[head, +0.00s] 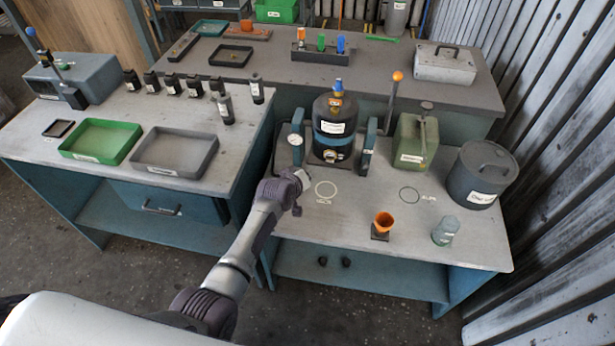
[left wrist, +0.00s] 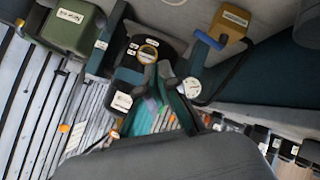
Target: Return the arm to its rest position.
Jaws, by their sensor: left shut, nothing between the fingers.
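My left arm reaches up from the bottom of the head view. Its gripper (head: 303,180) is over the left part of the right-hand bench (head: 330,225), just in front of the black blower housing (head: 334,138). It is shut and empty. The housing stands upright between two teal posts, with a pressure gauge (head: 295,140) at its left. In the left wrist view the gauge (left wrist: 192,87) shows near the middle, and a dark grey part of my own arm fills the bottom. My right gripper is not in view.
Green (head: 100,142) and grey (head: 175,152) trays lie on the left bench. Corrugated metal wall lies at right.

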